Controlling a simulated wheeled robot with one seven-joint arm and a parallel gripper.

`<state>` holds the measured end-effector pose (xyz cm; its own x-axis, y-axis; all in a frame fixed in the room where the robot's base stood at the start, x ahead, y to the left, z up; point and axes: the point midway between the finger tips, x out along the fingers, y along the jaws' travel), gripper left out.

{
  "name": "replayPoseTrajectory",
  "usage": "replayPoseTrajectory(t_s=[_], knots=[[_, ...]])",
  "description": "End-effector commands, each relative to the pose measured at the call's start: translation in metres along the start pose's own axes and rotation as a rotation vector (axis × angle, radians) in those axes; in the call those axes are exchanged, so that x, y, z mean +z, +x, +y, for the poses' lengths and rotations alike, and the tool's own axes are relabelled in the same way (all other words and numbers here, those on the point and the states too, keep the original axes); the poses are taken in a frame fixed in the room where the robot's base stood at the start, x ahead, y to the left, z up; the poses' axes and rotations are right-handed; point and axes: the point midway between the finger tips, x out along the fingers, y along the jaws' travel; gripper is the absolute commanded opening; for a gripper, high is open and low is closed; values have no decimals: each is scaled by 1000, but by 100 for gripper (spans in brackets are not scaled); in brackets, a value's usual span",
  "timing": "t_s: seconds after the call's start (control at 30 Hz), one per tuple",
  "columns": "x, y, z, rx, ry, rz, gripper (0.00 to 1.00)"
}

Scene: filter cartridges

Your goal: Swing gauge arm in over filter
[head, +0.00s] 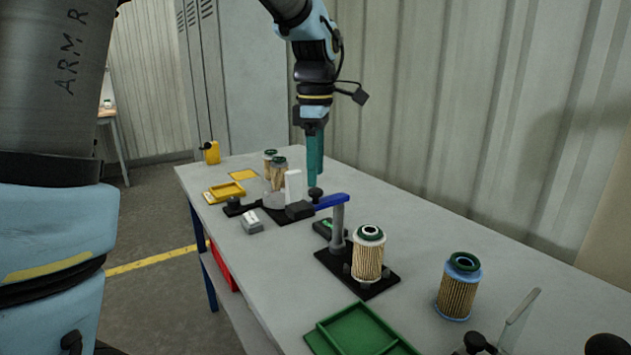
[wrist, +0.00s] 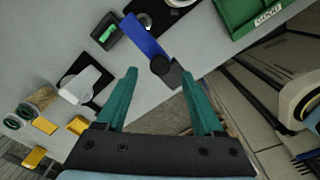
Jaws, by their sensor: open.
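The blue gauge arm (head: 329,201) sits on top of a grey post (head: 337,225) on a black base plate (head: 380,281). It points left and back, away from the pleated filter (head: 367,260) with a white top and green ring on the same plate. A black knob (head: 315,194) is at the arm's free end. My gripper (head: 315,185) points down just over the knob. In the wrist view the gripper (wrist: 155,70) is open, with the knob (wrist: 160,66) showing between its fingertips and the blue arm (wrist: 147,38) beyond. Contact cannot be told.
A green tray (head: 360,332) lies at the front. Behind left are a black fixture (head: 298,211), two filters (head: 278,173) and a yellow tray (head: 226,191). A small black-and-green device (head: 326,228) lies beside the post.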

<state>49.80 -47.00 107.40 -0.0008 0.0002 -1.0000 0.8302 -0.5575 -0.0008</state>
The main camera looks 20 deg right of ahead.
Motion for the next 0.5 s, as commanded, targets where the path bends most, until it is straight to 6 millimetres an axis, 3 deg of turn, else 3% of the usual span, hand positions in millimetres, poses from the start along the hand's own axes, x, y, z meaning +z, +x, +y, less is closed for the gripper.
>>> replayPoseTrajectory(t_s=[0.2,0.5], knots=[[0,28,0,-1,1,0,69],[0,36,0,1,2,0,69]])
